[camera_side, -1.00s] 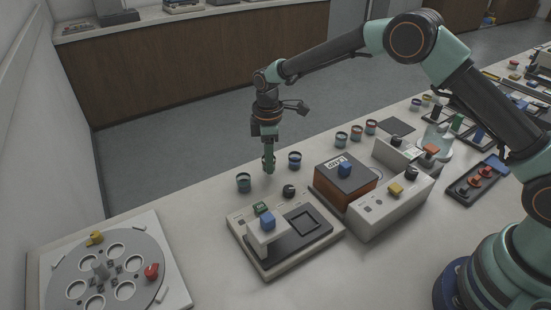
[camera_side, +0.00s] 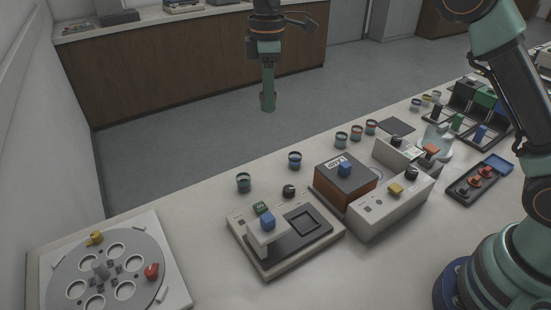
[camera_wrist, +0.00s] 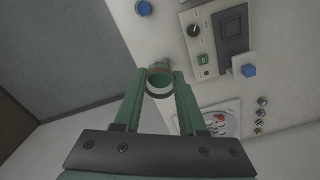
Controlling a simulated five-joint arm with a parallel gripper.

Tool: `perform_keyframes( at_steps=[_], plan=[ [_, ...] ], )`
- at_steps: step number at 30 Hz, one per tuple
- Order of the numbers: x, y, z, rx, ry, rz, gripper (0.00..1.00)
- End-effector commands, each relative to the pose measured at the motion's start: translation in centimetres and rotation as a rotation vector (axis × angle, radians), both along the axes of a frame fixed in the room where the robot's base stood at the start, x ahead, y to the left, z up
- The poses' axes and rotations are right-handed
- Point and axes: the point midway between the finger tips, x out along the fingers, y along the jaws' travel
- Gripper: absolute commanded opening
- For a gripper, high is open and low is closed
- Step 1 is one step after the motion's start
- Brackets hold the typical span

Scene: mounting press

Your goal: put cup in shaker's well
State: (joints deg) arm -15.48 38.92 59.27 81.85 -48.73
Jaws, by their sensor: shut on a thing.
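My gripper (camera_side: 268,103) is raised above the back edge of the bench in the side view. In the wrist view my gripper (camera_wrist: 160,85) is shut on a small round cup (camera_wrist: 160,78) with a pale rim and a reddish band. In the side view the fingers mostly hide the held cup. A white machine (camera_side: 285,236) with a dark square recess, a blue knob and a green button stands below, on the bench; it also shows in the wrist view (camera_wrist: 208,50). I cannot tell for sure which machine is the shaker.
Two cups stand near the back edge, one at left (camera_side: 243,182) and one at right (camera_side: 295,160). An orange-sided box (camera_side: 345,182) labelled LAMP and a white control box (camera_side: 392,205) stand right of the machine. A round plate with holes (camera_side: 105,275) lies at the left.

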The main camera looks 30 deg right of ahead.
Motion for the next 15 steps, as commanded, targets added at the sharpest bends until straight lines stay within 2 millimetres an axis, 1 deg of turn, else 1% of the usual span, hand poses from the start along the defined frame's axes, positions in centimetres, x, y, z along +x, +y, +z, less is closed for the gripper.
perform_keyframes(
  at_steps=[1,5,6,10,15],
  plan=[
    [-1.0,0.4,0.6,0.0,-0.001,0.005,0.0],
    [-4.0,1.4,1.9,0.001,-0.003,0.017,0.0],
    [-5.1,1.7,2.2,0.001,-0.003,0.021,0.0],
    [-8.6,2.4,3.0,0.001,-0.004,0.032,0.0],
    [-13.1,2.7,3.4,0.001,-0.004,0.045,0.0]
  ],
)
